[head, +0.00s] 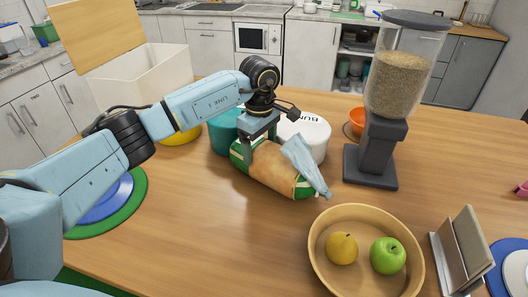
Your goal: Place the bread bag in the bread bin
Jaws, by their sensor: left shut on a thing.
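The bread bag (275,172) is a brown loaf in a wrapper with green ends and a pale blue gathered end at the right. My left gripper (258,145) comes down from above and is shut on the bread bag near its left end. I cannot tell whether the bag touches the table. The bread bin (150,82) is a cream box at the back left with its wooden lid raised; my left forearm covers part of its front. My right gripper is not in view.
A teal container (222,133) and a white lidded canister (309,133) stand just behind the bag. A food dispenser (385,110) stands to the right. A wooden bowl (366,212) with a yellow fruit and a green apple is at the front. The table's front middle is clear.

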